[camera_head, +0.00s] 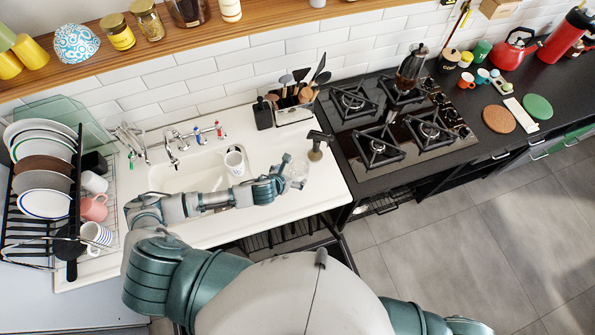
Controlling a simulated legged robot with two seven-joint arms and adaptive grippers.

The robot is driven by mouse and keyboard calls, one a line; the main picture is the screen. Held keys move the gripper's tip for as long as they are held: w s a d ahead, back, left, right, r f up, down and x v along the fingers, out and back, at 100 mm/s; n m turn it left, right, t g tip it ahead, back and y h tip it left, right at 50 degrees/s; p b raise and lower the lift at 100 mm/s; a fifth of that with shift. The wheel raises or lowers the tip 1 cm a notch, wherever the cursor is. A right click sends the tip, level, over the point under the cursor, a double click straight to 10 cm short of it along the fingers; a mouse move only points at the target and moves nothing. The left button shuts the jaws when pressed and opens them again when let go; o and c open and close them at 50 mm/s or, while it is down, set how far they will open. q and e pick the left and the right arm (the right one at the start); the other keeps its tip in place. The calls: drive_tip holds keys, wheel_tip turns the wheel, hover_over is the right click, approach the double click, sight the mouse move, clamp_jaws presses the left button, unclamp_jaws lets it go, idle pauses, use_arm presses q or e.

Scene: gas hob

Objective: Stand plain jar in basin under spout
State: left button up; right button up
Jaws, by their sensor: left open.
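A clear glass jar (298,171) stands on the white counter to the right of the basin. It is faint and partly hidden by my left gripper (284,172). That gripper is open, its fingers right beside the jar; I cannot tell whether they touch it. The white basin (205,172) is partly covered by my left forearm. The spout (171,150) of the tap rises at the basin's back left.
A dark spray-like bottle (317,147) stands behind the jar. A utensil holder (292,108) and a black gas hob (385,120) are further back and right. A dish rack (75,195) with plates and mugs fills the left. Bare counter lies right of the jar.

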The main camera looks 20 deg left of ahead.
sight(304, 167)
use_arm(q)
drive_tip(key=x, duration=0.7)
drive_tip(key=shift+w+d, duration=0.15)
drive_tip(key=shift+d, duration=0.25)
drive_tip(key=shift+a, duration=0.2)
drive_tip(key=c, duration=1.2)
drive_tip(key=shift+c, duration=1.1)
drive_tip(key=shift+r, duration=0.1)
